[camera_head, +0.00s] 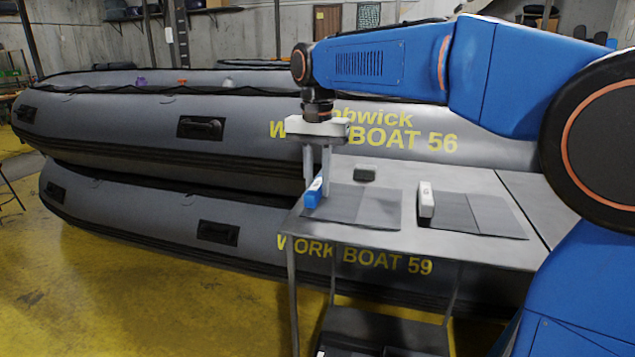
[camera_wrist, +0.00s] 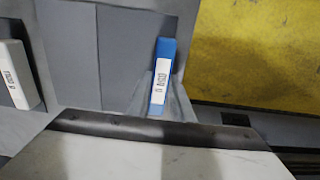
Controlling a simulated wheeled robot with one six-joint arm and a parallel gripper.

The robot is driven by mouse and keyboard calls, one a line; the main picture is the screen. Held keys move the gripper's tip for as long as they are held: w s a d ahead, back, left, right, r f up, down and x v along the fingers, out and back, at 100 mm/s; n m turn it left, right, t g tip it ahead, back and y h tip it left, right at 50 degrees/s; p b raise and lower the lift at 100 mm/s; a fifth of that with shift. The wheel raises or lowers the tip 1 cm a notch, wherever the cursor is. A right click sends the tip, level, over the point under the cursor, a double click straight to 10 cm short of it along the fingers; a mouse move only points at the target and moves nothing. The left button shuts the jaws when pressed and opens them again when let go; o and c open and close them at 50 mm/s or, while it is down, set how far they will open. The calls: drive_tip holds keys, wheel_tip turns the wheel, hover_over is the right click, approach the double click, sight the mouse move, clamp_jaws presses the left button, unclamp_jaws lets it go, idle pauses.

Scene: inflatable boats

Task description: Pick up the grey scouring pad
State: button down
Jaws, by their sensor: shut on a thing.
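The grey scouring pad looks to be the small dark grey block (camera_head: 365,173) lying on the grey table near its back edge, right of my gripper; I cannot make it out in the wrist view. My gripper (camera_head: 316,184) points down over the table's left end. Its fingers are shut on a blue block with a white label (camera_head: 313,193), at the left edge of a grey mat. The blue block also shows between the fingers in the wrist view (camera_wrist: 162,75). I cannot tell whether it is lifted. The pad is apart from the fingers.
The grey table (camera_head: 385,242) carries the left mat (camera_head: 376,208) and a right mat (camera_head: 485,217). A white labelled block (camera_head: 426,200) stands at the right mat's left edge. Stacked grey inflatable boats (camera_head: 150,125) lie behind the table. Yellow floor (camera_head: 110,290) is open at left.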

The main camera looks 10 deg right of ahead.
drive_tip(key=shift+f, duration=0.15)
drive_tip(key=c, duration=1.6)
unclamp_jaws()
drive_tip(key=shift+o, duration=0.2)
